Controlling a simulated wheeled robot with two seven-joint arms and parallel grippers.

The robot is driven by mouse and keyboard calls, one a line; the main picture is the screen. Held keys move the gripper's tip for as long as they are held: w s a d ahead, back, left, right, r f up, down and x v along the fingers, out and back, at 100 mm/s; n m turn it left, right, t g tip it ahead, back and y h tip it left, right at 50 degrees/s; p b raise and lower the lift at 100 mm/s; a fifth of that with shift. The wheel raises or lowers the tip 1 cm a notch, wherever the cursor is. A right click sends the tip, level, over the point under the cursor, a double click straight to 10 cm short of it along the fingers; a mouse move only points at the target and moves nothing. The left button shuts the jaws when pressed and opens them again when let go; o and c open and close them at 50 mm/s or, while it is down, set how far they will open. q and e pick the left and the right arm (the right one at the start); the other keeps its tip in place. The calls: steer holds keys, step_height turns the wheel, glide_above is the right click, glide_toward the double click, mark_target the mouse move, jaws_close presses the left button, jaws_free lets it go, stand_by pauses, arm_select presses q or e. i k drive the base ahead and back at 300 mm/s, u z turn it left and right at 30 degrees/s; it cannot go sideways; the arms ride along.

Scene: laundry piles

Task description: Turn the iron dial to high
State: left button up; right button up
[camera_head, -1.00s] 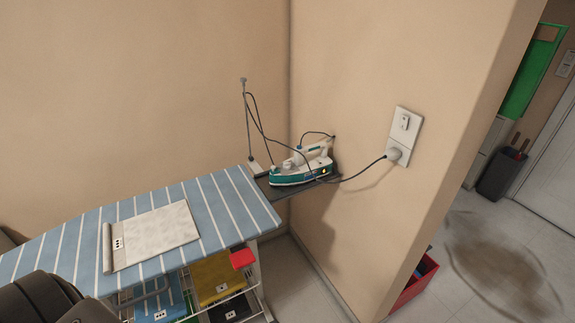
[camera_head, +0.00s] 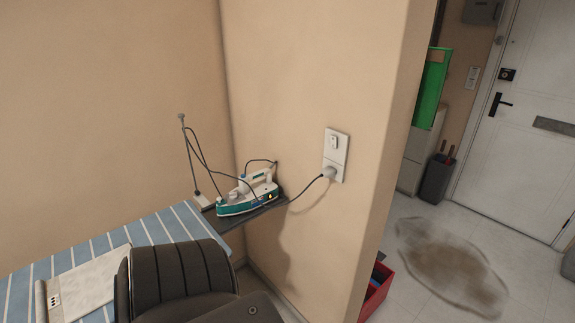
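The iron (camera_head: 240,200) is white and teal and sits on a dark rest at the far end of the ironing board (camera_head: 165,228). A small orange light shows near its rear end. Its dial is too small to make out. The iron's cord runs to a plug in the wall socket (camera_head: 335,155). Dark parts of my own arm cover the lower middle of the view and hide part of the board. Neither of my grippers is in view.
A folded pale cloth (camera_head: 88,285) lies on the striped board. A thin cord-holder pole (camera_head: 188,150) stands beside the iron. The wall corner (camera_head: 375,170) stands right of the socket. Beyond it are a red crate (camera_head: 378,290), a stained patch of floor (camera_head: 450,262) and a white door (camera_head: 525,120).

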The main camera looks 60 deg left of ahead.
mark_target(232, 196)
steer(key=z, duration=0.1)
steer(key=i, duration=1.25)
steer(key=u, duration=2.15)
